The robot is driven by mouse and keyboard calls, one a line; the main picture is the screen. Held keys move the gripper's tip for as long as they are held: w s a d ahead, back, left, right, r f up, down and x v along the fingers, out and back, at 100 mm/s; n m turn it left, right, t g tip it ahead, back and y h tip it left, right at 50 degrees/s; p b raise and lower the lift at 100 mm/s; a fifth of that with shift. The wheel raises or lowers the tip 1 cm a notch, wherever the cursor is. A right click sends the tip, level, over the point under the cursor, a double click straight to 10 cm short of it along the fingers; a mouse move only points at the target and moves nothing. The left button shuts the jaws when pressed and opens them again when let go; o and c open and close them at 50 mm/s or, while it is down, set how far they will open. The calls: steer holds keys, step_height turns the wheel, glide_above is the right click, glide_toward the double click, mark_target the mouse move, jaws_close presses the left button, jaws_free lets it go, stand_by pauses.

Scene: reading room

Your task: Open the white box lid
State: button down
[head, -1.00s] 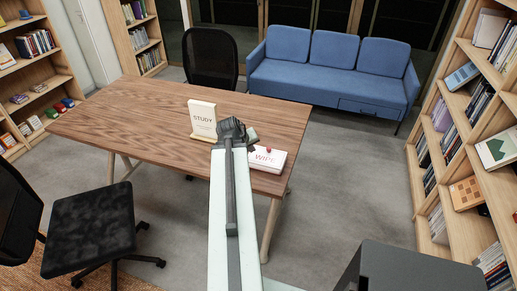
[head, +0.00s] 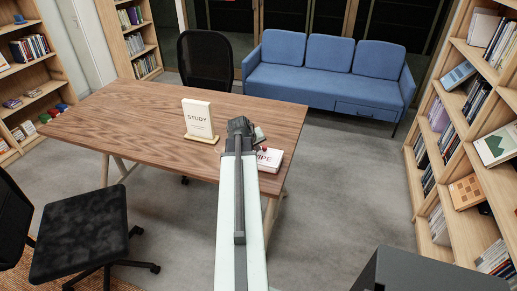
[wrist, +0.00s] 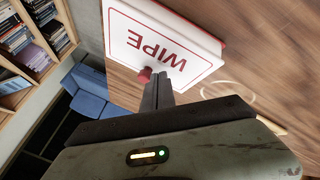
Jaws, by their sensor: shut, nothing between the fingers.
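The white box (head: 273,160) with red "WIPE" lettering lies on the right end of the wooden table (head: 140,125). My arm covers its left part in the head view. It has a small red knob (head: 265,149). In the wrist view the box (wrist: 195,62) is at the top, its lid down on it as far as I can see. My gripper (head: 240,124) is over the table beside the box. In the wrist view its shut, empty fingers (wrist: 158,79) point at the box's near edge, right by the red knob (wrist: 145,75). I cannot tell whether they touch it.
A "STUDY" sign (head: 199,118) stands on the table to the left of my gripper. Dark chairs (head: 80,230) stand at the left and behind the table (head: 205,62). A blue sofa (head: 330,80) is at the back, and a bookshelf (head: 490,130) at the right. Grey floor (head: 340,190) is open right of the table.

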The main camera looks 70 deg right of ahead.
steer(key=shift+s, duration=0.1)
steer(key=d, duration=0.9)
steer(key=shift+w+d, duration=0.3)
steer(key=shift+a, duration=0.1)
steer(key=shift+w+a, duration=0.25)
steer(key=shift+a, duration=0.1)
steer(key=a, duration=0.1)
steer(key=w+a, duration=0.2)
steer(key=shift+w+r, duration=0.2)
steer(key=shift+r, duration=0.05)
steer(key=p+v, duration=0.8)
steer(key=v, duration=0.1)
steer(key=shift+r, duration=0.2)
